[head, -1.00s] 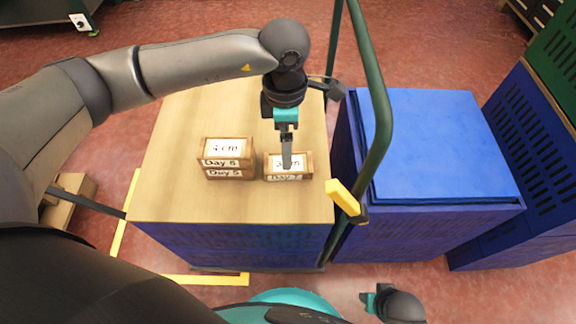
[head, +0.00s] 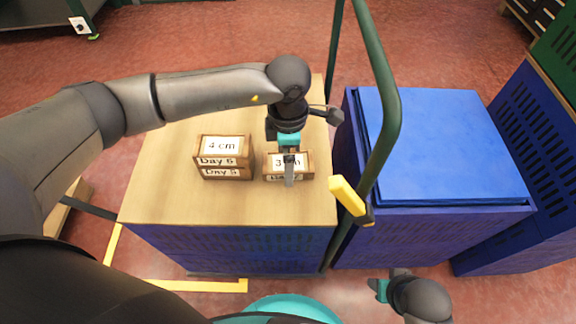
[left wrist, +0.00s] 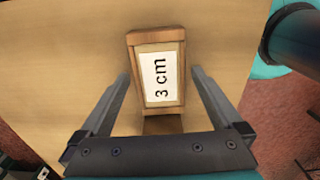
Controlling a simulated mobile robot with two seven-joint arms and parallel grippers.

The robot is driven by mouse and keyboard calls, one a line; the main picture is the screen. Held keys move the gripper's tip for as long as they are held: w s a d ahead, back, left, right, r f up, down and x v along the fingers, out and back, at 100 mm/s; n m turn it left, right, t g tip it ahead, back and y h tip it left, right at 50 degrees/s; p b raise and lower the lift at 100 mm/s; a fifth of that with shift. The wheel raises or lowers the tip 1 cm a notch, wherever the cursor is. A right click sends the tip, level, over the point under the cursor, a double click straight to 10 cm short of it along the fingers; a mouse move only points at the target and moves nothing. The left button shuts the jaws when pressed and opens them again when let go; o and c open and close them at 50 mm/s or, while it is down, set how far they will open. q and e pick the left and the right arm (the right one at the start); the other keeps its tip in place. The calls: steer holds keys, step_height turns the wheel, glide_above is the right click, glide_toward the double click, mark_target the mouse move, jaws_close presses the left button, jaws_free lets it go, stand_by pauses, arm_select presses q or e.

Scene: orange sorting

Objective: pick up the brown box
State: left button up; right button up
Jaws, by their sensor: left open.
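A small brown box (head: 304,159) with a white "3 cm" label sits on the wooden top of the cart, right of a stack. In the left wrist view the box (left wrist: 157,68) lies between the two spread fingers, with gaps on both sides. My left gripper (head: 289,183) is open above the box, and its fingers hide part of the labels in the head view. A stack of two brown boxes (head: 223,172) stands to the left, labelled "4 cm", "Day 6" and "Day 5". My right gripper (head: 378,290) is at the bottom right, away from the boxes; its jaw state is unclear.
The wooden cart top (head: 165,195) has free room left of and in front of the boxes. A green rail (head: 388,110) with a yellow handle (head: 347,196) rises at its right edge. A blue crate (head: 440,150) stands beyond it.

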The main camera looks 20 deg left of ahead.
arm_select(q)
steer(key=shift+f, duration=0.3)
steer(key=c, duration=1.4)
